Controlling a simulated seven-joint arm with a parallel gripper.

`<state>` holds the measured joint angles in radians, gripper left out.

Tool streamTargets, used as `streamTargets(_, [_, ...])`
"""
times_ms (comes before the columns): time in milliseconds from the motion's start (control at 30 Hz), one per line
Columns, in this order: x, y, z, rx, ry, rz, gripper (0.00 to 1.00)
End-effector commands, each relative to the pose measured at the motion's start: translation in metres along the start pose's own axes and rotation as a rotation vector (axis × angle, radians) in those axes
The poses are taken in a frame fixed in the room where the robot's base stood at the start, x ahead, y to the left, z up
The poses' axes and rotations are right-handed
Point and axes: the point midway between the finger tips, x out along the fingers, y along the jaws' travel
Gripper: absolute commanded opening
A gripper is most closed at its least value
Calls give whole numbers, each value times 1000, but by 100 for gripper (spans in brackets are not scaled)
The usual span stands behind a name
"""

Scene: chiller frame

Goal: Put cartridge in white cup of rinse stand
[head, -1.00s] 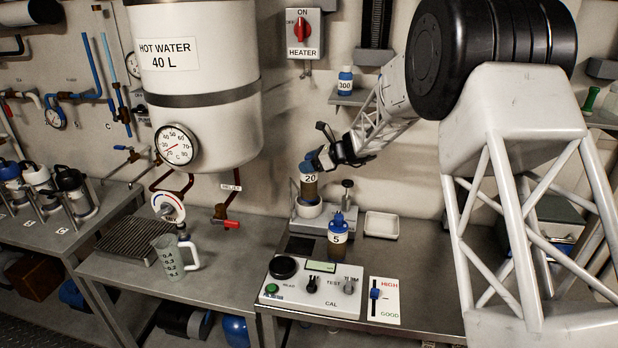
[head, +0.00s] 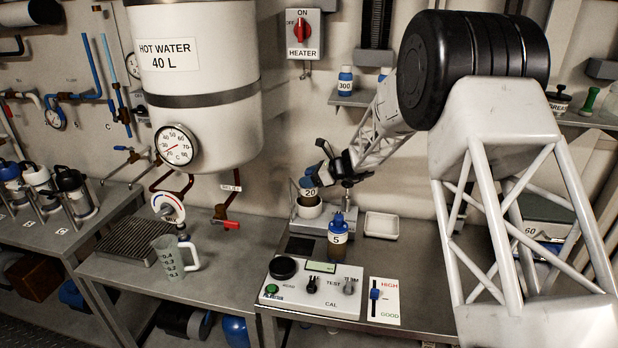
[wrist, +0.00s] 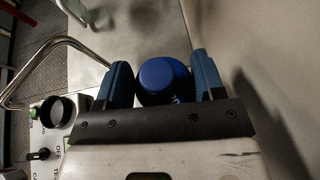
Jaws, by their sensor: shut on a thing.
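The cartridge labelled 20 (head: 309,193) has a blue cap and a brown body. It is upright over the white cup (head: 308,211) of the rinse stand. Its lower end is hidden by the cup's rim and looks to be inside the cup. My gripper (head: 312,178) is shut on the cartridge near its cap. In the wrist view the blue cap (wrist: 165,80) sits between the two blue fingers, and the cup is hidden.
A second bottle labelled 5 (head: 337,238) stands just in front of the rinse stand, near the test box (head: 312,290). An empty white tray (head: 381,225) lies to the right. A measuring jug (head: 168,258) and the hot water tank (head: 195,95) are to the left.

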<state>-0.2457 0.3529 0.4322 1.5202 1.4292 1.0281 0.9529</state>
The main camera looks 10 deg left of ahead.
Motion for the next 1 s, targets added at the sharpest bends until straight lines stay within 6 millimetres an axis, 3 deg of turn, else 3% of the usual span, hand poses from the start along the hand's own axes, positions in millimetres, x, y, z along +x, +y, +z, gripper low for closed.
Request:
streamTargets(33, [0, 0, 0, 0, 0, 0, 66])
streamTargets(200, [0, 0, 0, 0, 0, 0, 88])
streamTargets(667, [-5, 0, 2, 0, 0, -1, 88])
streamTargets(1000, [-45, -1, 3, -1, 0, -2, 88])
